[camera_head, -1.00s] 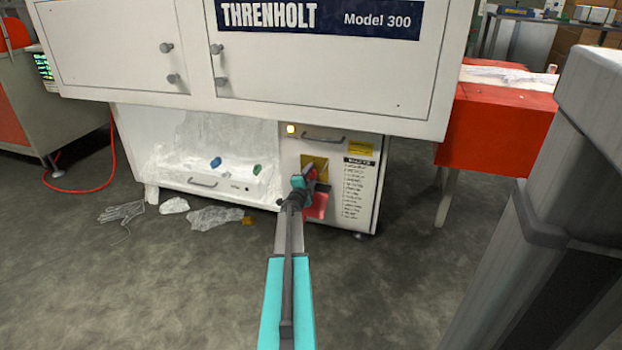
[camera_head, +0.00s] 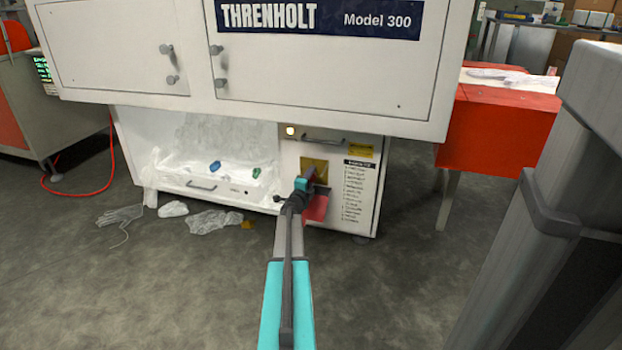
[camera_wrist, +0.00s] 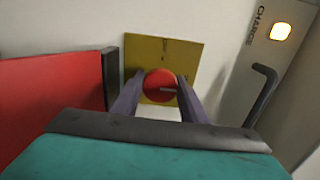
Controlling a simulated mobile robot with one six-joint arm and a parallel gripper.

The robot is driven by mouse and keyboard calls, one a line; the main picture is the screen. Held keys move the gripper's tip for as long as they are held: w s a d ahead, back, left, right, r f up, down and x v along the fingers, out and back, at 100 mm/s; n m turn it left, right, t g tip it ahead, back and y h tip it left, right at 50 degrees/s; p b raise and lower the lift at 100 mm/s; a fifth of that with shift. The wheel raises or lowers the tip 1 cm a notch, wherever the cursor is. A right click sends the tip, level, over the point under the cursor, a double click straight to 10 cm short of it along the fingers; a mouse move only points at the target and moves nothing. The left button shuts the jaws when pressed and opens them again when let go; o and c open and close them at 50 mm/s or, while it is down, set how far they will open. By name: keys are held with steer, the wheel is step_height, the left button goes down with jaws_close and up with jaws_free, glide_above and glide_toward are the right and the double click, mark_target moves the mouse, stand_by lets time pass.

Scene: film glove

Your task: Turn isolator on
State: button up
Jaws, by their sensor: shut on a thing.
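The isolator is a round red knob (camera_wrist: 160,86) on a yellow plate (camera_wrist: 182,52), seen in the wrist view. In the head view my gripper (camera_head: 306,180) reaches the yellow plate (camera_head: 317,167) on the white lower cabinet, and my arm hides most of the knob.
A red panel (camera_wrist: 55,95) with a dark edge stands left of the plate in the wrist view. A lit lamp (camera_wrist: 280,31) marked CHARGE and a dark handle (camera_wrist: 262,95) are on the right. Crumpled film (camera_head: 215,221) and a glove (camera_head: 120,215) lie on the floor.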

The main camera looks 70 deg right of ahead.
steer(key=o, duration=1.1)
steer(key=shift+c, duration=0.2)
steer(key=a+p, duration=0.4)
steer(key=a, duration=0.9)
steer(key=shift+s+a, duration=0.4)
steer(key=shift+s, duration=0.05)
